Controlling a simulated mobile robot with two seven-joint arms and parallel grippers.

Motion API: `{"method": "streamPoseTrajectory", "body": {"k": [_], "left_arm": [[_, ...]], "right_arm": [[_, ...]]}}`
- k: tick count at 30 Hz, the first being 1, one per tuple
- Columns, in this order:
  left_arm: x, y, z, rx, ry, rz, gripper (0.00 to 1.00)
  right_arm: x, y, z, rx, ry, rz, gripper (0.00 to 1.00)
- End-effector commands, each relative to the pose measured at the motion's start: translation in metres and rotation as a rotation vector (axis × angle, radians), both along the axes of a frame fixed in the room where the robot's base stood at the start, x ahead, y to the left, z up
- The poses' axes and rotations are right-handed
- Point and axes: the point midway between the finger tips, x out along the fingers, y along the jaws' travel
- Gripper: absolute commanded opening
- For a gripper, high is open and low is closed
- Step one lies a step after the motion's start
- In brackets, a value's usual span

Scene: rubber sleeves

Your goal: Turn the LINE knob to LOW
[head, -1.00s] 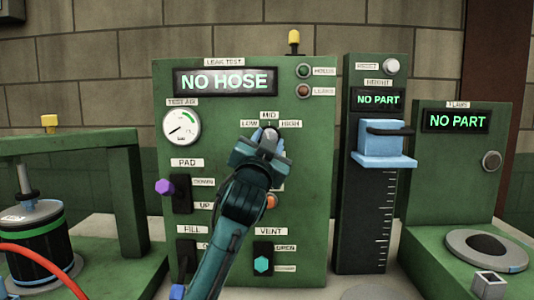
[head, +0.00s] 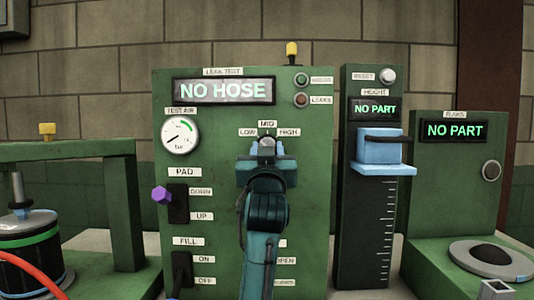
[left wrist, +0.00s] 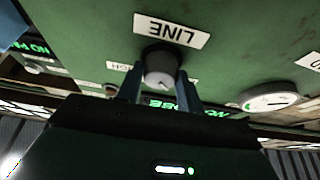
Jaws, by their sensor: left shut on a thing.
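The LINE knob (left wrist: 160,68) is a round grey knob on the green leak-test panel (head: 225,125), under the LOW, MID and HIGH labels. The LINE label (left wrist: 171,30) shows upside down beside it in the left wrist view. My left gripper (left wrist: 158,88) has one finger on each side of the knob and is shut on it. In the head view the left gripper (head: 267,152) covers most of the knob, so which label it points to is not clear. My right gripper is not in view.
A PAD switch with a purple knob (head: 161,194) and a FILL switch (head: 181,270) are left of my arm. My arm hides most of the VENT control. A height gauge with a blue block (head: 379,148) stands at the right.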

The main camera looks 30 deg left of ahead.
Motion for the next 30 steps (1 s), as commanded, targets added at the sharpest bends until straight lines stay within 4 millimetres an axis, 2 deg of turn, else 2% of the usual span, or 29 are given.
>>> {"method": "streamPoseTrajectory", "body": {"k": [8, 9, 17, 26, 30], "left_arm": [[0.0, 0.0, 0.0, -0.003, -0.002, -0.002, 0.14], [0.0, 0.0, 0.0, -0.003, -0.002, -0.002, 0.37], [0.0, 0.0, 0.0, -0.001, -0.002, -0.002, 0.58], [-0.003, -0.002, -0.001, -0.001, -0.002, -0.002, 0.58], [-0.016, -0.011, -0.01, -0.001, -0.002, -0.003, 0.58]], "right_arm": [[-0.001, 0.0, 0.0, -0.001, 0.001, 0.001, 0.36], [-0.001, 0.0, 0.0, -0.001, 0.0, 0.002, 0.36], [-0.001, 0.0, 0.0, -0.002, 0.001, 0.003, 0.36], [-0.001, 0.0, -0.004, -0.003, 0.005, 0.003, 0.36], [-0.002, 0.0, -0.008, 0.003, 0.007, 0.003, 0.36]]}}
